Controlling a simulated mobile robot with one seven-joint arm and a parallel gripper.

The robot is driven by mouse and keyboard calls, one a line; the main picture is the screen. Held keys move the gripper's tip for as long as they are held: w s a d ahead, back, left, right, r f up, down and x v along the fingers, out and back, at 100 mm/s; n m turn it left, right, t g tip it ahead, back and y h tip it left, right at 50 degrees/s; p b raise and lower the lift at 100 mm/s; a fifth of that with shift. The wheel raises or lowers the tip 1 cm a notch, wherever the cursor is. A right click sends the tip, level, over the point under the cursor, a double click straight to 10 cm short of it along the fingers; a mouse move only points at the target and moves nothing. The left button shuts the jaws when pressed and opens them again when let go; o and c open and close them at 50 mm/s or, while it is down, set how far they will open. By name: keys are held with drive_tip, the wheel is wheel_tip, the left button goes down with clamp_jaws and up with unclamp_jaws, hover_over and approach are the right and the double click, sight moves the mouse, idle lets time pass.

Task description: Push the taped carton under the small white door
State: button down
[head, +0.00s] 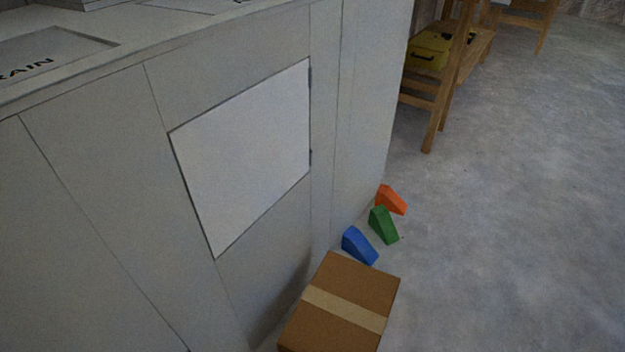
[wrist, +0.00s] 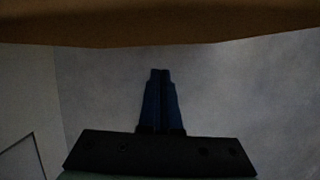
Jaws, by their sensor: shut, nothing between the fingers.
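The brown carton (head: 347,285) with a tan tape strip stands on the floor at the bottom of the head view, close to the grey cabinet front. It sits to the lower right of the small white door (head: 247,155), which is closed flush in the cabinet front with hinges on its right edge. In the wrist view, a brown surface, likely the carton (wrist: 160,22), spans the top edge. My gripper (wrist: 160,73) is shut and empty, its fingers pointing toward that surface. Whether the fingertips touch it cannot be told. My gripper does not show in the head view.
Blue (head: 359,246), green (head: 383,225) and orange (head: 391,200) wedges lie on the floor along the cabinet base, beyond the carton. A wooden bench (head: 462,65) with a yellow case (head: 428,52) stands farther back. The floor (head: 520,200) to the right is clear.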

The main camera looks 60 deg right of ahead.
drive_tip(key=p+v, duration=0.8)
drive_tip(key=v, duration=0.2)
drive_tip(key=shift+a, duration=0.4)
drive_tip(key=shift+s+f, duration=0.1)
